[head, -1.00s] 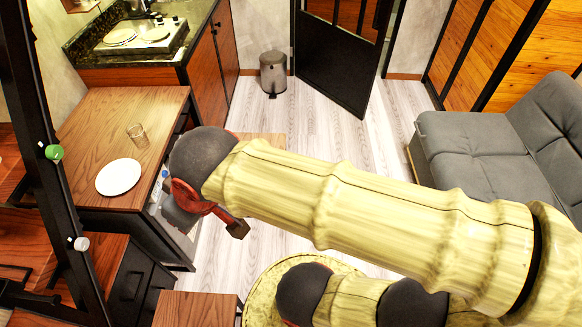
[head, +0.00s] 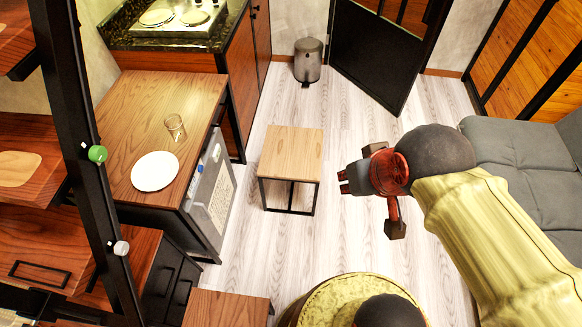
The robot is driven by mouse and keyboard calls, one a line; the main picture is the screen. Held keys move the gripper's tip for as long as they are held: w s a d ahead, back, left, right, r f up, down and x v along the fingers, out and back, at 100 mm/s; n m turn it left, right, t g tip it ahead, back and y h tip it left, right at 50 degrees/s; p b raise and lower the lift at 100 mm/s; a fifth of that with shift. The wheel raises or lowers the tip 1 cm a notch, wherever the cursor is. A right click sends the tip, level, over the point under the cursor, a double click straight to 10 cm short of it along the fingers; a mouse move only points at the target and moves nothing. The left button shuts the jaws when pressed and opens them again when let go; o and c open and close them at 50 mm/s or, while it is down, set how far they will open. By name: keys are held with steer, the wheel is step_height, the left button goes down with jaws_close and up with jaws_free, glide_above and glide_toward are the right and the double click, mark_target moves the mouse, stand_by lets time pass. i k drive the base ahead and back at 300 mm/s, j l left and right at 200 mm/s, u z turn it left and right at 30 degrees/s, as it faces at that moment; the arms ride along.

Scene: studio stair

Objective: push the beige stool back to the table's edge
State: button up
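The beige stool (head: 291,152) has a light wooden square top and a thin black frame. It stands upright on the floor in the head view, to the right of the table, with a strip of floor between them. The wooden table (head: 150,105) is at the left, with a grey panel (head: 210,188) under its right edge. My gripper (head: 347,182) is to the right of the stool, points left toward it, and looks apart from it. Nothing shows in the gripper. Its finger opening is too small and dark to judge.
A white plate (head: 155,171) and a glass (head: 175,128) stand on the table. A brown wooden top (head: 228,308) is at the bottom. A bin (head: 308,62) stands at the back, and a grey sofa (head: 520,175) at the right. Floor around the stool is clear.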

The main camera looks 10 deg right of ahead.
mark_target(292, 154)
steer(key=i+l+u, duration=0.1)
steer(key=u, duration=0.4)
steer(key=l+u, duration=0.2)
steer(key=u, duration=0.3)
steer(key=i+l+u, duration=0.1)
steer(key=l+u, duration=0.25)
steer(key=l, duration=0.85)
steer(key=l+u, duration=0.35)
steer(key=l, duration=1.45)
steer(key=k, duration=0.05)
